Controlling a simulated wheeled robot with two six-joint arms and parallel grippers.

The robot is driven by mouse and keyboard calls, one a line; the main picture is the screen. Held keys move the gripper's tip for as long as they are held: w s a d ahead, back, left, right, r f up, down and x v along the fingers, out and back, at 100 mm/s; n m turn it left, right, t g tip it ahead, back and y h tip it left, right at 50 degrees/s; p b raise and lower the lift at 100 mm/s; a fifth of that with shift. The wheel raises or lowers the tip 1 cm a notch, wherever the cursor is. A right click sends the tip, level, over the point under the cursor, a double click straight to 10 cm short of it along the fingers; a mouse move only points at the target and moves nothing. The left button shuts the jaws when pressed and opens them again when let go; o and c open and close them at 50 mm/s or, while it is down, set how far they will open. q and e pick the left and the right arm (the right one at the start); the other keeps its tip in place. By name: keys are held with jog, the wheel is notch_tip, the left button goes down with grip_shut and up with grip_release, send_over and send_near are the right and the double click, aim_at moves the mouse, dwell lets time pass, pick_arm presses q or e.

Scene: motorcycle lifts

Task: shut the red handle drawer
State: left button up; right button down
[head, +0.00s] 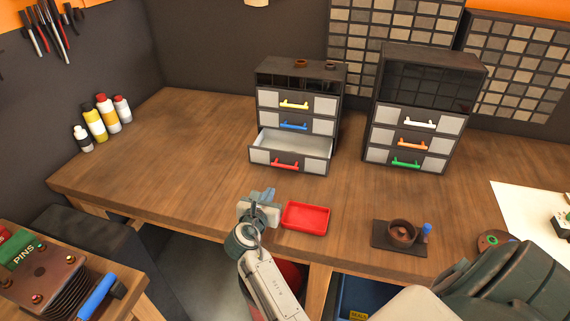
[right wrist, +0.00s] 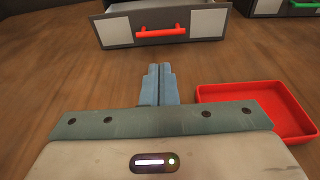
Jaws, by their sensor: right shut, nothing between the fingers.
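The drawer with the red handle (head: 286,164) is the bottom drawer of the left cabinet (head: 300,75). It is pulled out toward me, and its light interior (head: 292,144) shows empty. In the right wrist view the red handle (right wrist: 160,32) is straight ahead, at the top. My right gripper (head: 264,193) is shut and empty, its fingers (right wrist: 157,84) pointing at the drawer front with a stretch of bare table between. My left gripper is not in view.
A red tray (head: 305,217) lies just right of my right gripper. A second cabinet (head: 420,110) stands to the right. The wood between gripper and drawer is clear.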

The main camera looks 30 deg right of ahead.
aim_at(284, 166)
jog(key=shift+w+d+r+p, duration=0.1)
jog(key=shift+w+d+p, duration=0.25)
jog(key=shift+w+d, duration=0.2)
jog(key=p+x, duration=0.4)
jog(key=x, duration=0.7)
jog(key=shift+d, duration=0.1)
jog(key=shift+w+d, duration=0.15)
jog(key=shift+w+d, duration=0.1)
